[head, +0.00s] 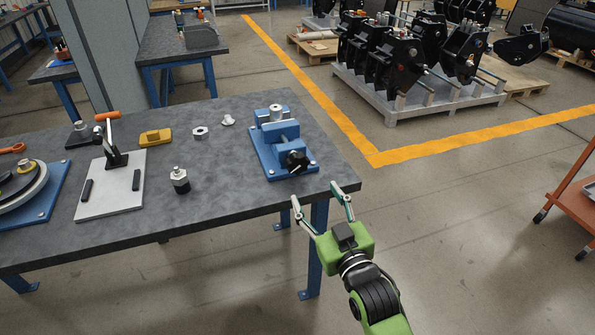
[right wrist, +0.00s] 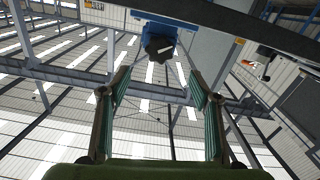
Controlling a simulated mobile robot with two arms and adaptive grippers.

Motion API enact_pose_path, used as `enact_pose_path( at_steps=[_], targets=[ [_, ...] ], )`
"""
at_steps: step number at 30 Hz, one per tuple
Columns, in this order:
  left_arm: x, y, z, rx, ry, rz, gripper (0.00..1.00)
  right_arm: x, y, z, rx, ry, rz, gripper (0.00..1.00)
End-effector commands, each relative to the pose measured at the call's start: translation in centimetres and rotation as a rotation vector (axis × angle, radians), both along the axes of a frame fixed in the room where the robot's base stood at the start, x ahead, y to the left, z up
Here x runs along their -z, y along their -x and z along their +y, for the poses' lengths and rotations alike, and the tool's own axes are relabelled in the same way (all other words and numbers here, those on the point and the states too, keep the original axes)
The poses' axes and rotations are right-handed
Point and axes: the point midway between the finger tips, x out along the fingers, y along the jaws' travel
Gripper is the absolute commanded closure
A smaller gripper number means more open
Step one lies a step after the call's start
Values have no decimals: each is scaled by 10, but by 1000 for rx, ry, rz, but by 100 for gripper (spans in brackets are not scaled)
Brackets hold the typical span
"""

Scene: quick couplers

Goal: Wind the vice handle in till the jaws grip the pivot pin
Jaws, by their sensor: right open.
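The blue vice (head: 262,158) stands on the right end of the grey workbench. Its black handle (head: 295,162) faces the bench's front edge. A silver cylinder, which looks like the pivot pin (head: 276,112), stands upright at the vice's jaws; I cannot tell whether they touch it. My right gripper (head: 316,193) is open and empty, just off the front edge, apart from the handle. My left gripper is not in view.
On the workbench (head: 230,188), left of the vice, are a black-and-silver coupler (head: 180,181), a yellow block (head: 156,137), a nut (head: 200,133) and a plate with an orange-handled toggle clamp (head: 100,196).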

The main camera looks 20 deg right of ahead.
Motion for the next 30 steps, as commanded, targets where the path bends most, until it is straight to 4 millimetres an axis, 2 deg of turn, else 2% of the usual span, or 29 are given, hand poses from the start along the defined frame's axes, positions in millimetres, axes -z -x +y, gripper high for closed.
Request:
enact_pose_path(
  at_steps=[5,21,25,30],
  targets=[
    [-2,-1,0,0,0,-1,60,-5,-15,0,1,0,-7,43],
    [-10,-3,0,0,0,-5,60,-4,-117,4,1,0,-5,43],
    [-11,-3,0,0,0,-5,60,-3,-130,4,1,0,-5,43],
    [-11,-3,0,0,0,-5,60,-3,-136,4,1,0,-5,43]
  ],
)
